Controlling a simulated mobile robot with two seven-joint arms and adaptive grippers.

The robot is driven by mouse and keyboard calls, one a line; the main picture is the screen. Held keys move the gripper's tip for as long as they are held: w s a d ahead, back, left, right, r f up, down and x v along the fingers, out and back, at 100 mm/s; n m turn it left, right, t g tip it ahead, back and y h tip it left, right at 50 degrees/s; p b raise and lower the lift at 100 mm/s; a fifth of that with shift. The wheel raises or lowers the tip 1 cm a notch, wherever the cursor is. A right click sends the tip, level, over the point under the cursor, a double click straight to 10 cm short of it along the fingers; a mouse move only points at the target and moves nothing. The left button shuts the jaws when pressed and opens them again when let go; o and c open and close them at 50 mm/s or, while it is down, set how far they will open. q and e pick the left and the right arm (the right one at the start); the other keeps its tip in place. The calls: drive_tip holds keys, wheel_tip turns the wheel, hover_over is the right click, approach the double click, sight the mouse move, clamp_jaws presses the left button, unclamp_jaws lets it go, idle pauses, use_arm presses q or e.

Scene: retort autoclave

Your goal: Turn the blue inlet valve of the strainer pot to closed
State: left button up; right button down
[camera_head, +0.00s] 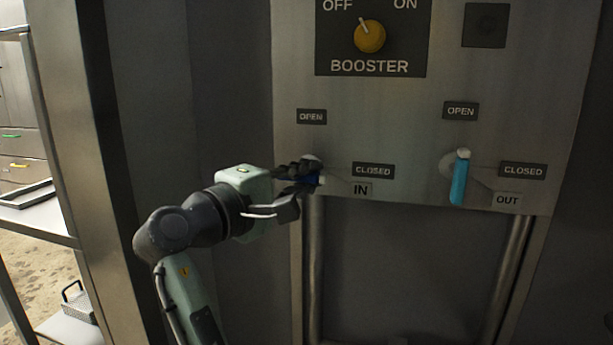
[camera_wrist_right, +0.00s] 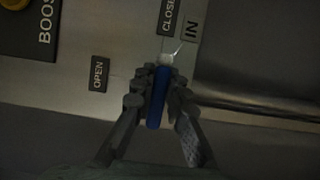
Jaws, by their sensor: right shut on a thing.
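The blue inlet valve handle (camera_head: 313,180) sits on the steel panel beside the IN label (camera_head: 361,189), mostly hidden by my right gripper (camera_head: 306,184) in the head view. In the right wrist view the blue handle (camera_wrist_right: 158,97) runs from a pale hub down between the fingers of my right gripper (camera_wrist_right: 160,90), which is shut on it. The OPEN label (camera_head: 311,117) is above the valve and the CLOSED label (camera_head: 373,171) to its right. The handle's exact angle is hard to tell. My left gripper is not in view.
A light-blue outlet handle (camera_head: 459,180) hangs down beside the OUT label (camera_head: 507,200). The yellow BOOSTER knob (camera_head: 370,36) is above. Vertical pipes (camera_head: 314,270) run below the panel. A metal post (camera_head: 95,150) and shelving (camera_head: 40,218) stand at the left.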

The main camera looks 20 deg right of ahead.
drive_tip(key=shift+f, duration=0.1)
drive_tip(key=c, duration=1.5)
unclamp_jaws()
drive_tip(key=shift+c, duration=0.2)
drive_tip(key=shift+s, duration=0.1)
drive_tip(key=v, duration=1.2)
